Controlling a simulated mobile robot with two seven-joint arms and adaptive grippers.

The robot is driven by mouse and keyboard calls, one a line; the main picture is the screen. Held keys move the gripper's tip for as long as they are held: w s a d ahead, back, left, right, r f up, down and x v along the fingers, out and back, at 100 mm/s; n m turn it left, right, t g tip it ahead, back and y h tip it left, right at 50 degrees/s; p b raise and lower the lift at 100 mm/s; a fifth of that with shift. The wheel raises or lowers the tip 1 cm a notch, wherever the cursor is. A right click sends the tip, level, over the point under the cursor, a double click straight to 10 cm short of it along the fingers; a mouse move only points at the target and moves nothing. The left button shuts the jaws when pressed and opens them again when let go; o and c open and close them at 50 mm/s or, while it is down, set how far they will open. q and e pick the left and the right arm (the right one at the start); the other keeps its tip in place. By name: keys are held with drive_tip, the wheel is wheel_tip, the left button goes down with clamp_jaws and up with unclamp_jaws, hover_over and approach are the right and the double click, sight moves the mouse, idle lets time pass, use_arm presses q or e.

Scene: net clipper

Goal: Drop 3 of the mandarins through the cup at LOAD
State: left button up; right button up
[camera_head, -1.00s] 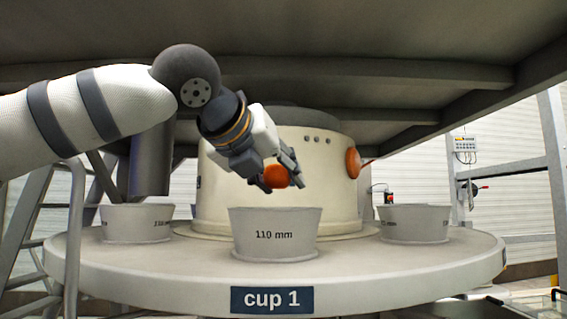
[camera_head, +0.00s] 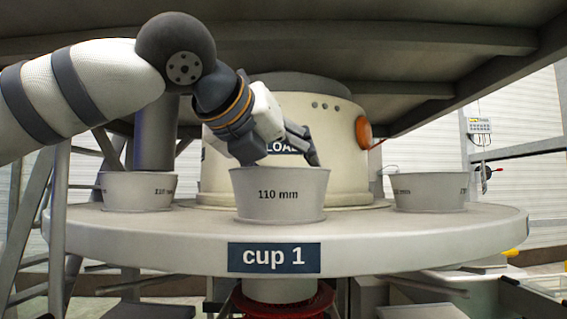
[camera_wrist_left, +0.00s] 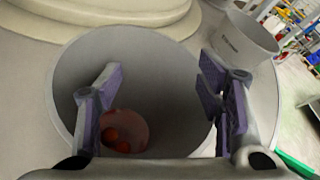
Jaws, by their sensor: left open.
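The cup marked 110 mm (camera_head: 279,197) stands at the front of the round table, above the cup 1 sign and in front of the LOAD label (camera_head: 281,147). My left gripper (camera_head: 282,160) is open and empty, pointing down just over the cup's rim. In the left wrist view the cup (camera_wrist_left: 180,75) opens below the two spread fingers. A red net (camera_head: 284,303) shows under the table below this cup. My right gripper is not in view.
Other cups stand left (camera_head: 138,192) and right (camera_head: 430,192) on the round table (camera_head: 400,237). A cream drum (camera_head: 335,180) with an orange knob (camera_head: 363,132) rises behind. A grey ceiling-like structure (camera_head: 400,35) hangs overhead.

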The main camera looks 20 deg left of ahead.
use_arm(q)
drive_tip(key=v, duration=1.2)
